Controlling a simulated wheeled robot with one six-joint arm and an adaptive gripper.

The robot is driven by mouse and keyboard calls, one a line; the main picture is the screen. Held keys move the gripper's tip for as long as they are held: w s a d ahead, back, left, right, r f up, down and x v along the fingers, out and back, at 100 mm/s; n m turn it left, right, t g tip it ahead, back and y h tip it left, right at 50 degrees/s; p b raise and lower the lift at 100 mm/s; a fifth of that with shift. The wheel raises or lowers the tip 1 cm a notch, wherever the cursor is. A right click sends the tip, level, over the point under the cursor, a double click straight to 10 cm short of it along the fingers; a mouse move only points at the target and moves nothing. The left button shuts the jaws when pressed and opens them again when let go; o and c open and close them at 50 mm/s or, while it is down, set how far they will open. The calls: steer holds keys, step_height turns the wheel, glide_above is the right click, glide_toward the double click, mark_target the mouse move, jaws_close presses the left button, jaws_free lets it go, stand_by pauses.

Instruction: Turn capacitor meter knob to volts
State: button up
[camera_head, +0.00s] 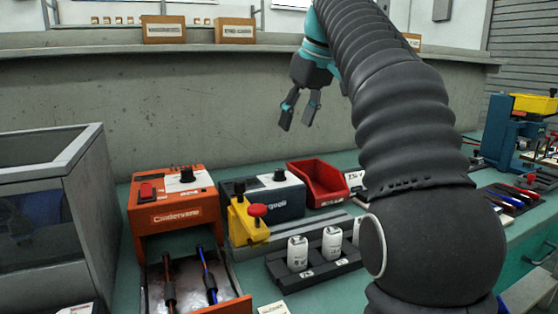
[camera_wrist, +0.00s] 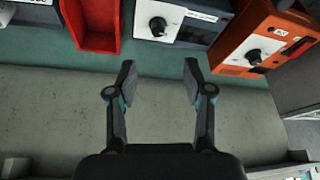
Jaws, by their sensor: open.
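An orange meter (camera_head: 178,217) stands on the bench at left, its label only partly readable. A black knob (camera_head: 187,174) sits on a white dial on its top, beside a red button (camera_head: 146,190). The knob's setting is too small to read. In the wrist view the orange meter (camera_wrist: 235,28) and its knob (camera_wrist: 254,57) are at upper right. A blue-grey meter (camera_head: 262,202) with its own black knob (camera_head: 279,174) stands to the right. My gripper (camera_head: 299,115) is open, empty and raised above the bench, apart from both meters; its fingers (camera_wrist: 161,75) also show in the wrist view.
A red bin (camera_head: 318,183) is right of the blue-grey meter. A yellow block with a red knob (camera_head: 248,219) stands in front. White cylinders (camera_head: 297,253) sit in a dark rack. A grey box (camera_head: 55,215) flanks the orange meter at left. The back wall is close behind.

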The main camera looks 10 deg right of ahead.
mark_target(280, 170)
steer(key=x, duration=1.4)
steer(key=shift+w+r, duration=0.1)
steer(key=shift+w, duration=0.2)
jaws_close()
